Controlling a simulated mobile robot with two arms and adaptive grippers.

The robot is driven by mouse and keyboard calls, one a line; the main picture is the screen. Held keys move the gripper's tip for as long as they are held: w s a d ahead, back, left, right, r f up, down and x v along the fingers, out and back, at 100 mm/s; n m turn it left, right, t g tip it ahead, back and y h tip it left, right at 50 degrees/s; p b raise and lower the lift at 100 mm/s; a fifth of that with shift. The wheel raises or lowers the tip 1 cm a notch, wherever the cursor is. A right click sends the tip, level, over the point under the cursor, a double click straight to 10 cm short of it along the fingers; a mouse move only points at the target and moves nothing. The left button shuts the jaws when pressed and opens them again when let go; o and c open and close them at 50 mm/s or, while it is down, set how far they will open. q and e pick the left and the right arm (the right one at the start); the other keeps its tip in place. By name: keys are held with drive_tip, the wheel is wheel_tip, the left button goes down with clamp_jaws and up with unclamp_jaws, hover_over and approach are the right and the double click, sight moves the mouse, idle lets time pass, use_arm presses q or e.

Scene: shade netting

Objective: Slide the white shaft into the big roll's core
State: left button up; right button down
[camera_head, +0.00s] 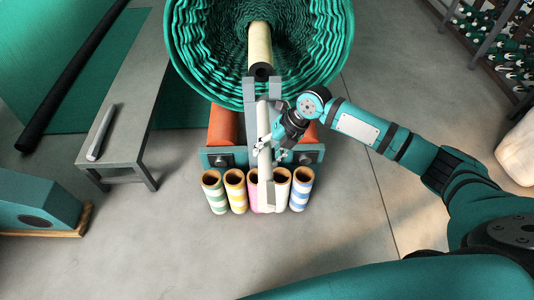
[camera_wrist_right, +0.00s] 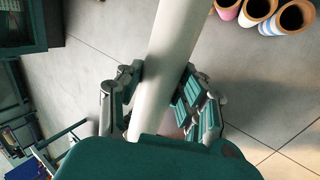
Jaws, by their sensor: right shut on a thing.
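The big roll (camera_head: 180,45) of green netting lies at the top of the head view, with its cream core (camera_head: 260,42) in the middle. The core's dark open end faces me. The white shaft (camera_head: 263,115) points roughly in line with the core, its far end appearing just short of the opening. My right gripper (camera_head: 274,148) is shut on the shaft from the right. In the right wrist view the fingers (camera_wrist_right: 155,97) lie on both sides of the shaft (camera_wrist_right: 172,40). My left gripper is not in view.
A grey upright support (camera_head: 248,90) stands by the core's mouth. Orange rollers (camera_head: 223,125) sit below the roll. Several striped tubes (camera_head: 236,190) stand in front. A grey bench (camera_head: 130,100) with a grey bar (camera_head: 102,132) is at left.

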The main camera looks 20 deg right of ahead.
drive_tip(key=shift+w+d+r+b, duration=0.1)
drive_tip(key=shift+w+b, duration=0.2)
drive_tip(key=shift+w, duration=0.35)
drive_tip(key=shift+w+d, duration=0.1)
drive_tip(key=shift+w, duration=0.2)
drive_tip(key=shift+w+d+b, duration=0.3)
drive_tip(key=shift+w+b, duration=0.5)
drive_tip(key=shift+w, duration=0.15)
idle(0.8)
